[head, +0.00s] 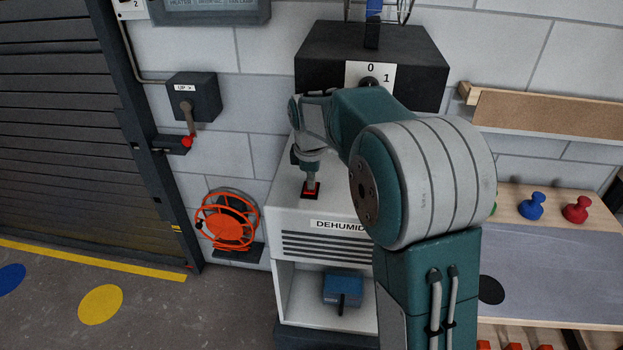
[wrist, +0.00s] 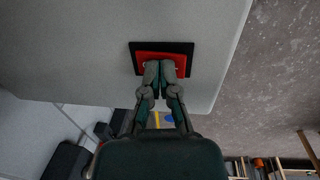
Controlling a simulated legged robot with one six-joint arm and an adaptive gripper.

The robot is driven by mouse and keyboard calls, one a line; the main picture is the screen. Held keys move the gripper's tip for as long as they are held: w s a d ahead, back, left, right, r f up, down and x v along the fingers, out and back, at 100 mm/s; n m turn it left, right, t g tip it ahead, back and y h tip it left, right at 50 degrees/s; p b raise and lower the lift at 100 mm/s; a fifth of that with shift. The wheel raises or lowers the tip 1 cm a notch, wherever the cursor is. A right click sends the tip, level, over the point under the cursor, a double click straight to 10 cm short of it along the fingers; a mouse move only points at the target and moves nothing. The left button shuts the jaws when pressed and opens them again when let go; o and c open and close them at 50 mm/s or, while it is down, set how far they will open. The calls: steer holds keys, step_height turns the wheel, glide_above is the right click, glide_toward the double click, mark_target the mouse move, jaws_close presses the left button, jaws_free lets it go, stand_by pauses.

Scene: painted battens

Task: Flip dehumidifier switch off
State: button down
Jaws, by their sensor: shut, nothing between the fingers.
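The dehumidifier (head: 283,228) is a white cabinet with a partly hidden "DEHUMID" label and dark vent slots on its front. Its switch (head: 311,194) is a red rocker in a black frame on the top face. The red switch (wrist: 150,56) also shows in the wrist view, partly covered by the fingertips. My gripper (head: 311,182) points down at the switch with its fingers together and nothing held. In the wrist view the fingertips (wrist: 163,66) overlap one long edge of the red rocker. I cannot tell whether they press it or which way it is tilted.
A black box with a 0/1 dial (head: 420,68) is on the wall behind my arm. A grey lever switch (head: 194,97) and an orange hose reel (head: 227,220) are left. A bench (head: 580,262) with blue and red knobs is right. A blue box (head: 343,287) sits below.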

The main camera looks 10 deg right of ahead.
mark_target(310, 192)
steer(key=shift+r, duration=0.15)
step_height(310, 192, up, 12)
steer(key=s, duration=0.1)
steer(key=shift+s+a, duration=0.15)
steer(key=shift+a, duration=0.25)
steer(key=shift+s, duration=0.1)
steer(key=s+r+m+t, duration=0.2)
steer(key=s+m, duration=0.5)
steer(key=s, duration=0.8)
steer(key=s+f+m+t, duration=0.1)
steer(key=s+f+m, duration=0.2)
steer(key=s, duration=0.3)
steer(key=s+f+m+t, duration=0.1)
steer(key=s+f+m, duration=0.2)
steer(key=s, duration=0.4)
steer(key=shift+s+d+f+m+y, duration=0.25)
steer(key=shift+d+f+m+y, duration=0.05)
steer(key=shift+f, duration=0.25)
steer(key=shift+d, duration=0.1)
